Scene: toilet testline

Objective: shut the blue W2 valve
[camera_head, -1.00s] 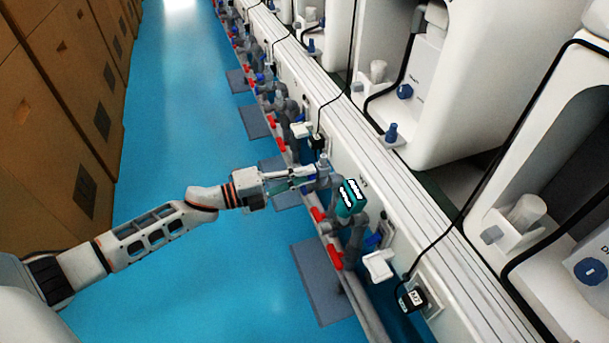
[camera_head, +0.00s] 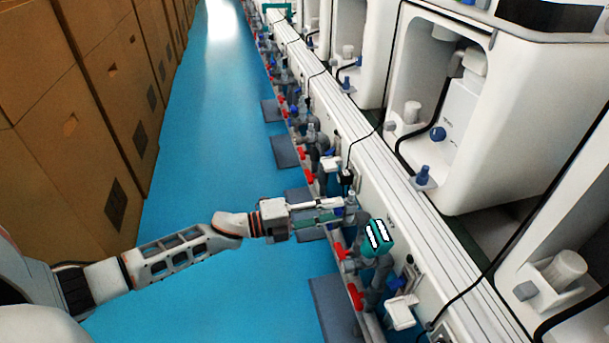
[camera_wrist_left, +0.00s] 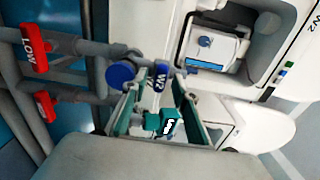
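The blue W2 valve handle (camera_wrist_left: 160,78), with white W2 lettering, shows in the left wrist view just ahead of my gripper, between the lines of its two fingers. A round blue part (camera_wrist_left: 121,73) sits beside it on the grey pipework. My left gripper (camera_wrist_left: 157,98) is open, with its fingers spread to either side. In the head view my left gripper (camera_head: 343,208) reaches right to the grey pipes, its tips near a grey fitting (camera_head: 350,201). My right gripper is out of view.
A teal box (camera_head: 377,238) with white markings stands close to my left gripper. Red handles (camera_head: 355,296) line the pipes, and two more red handles (camera_wrist_left: 34,50) show in the left wrist view. A white ledge (camera_head: 400,180) runs behind. The blue floor (camera_head: 215,180) is clear.

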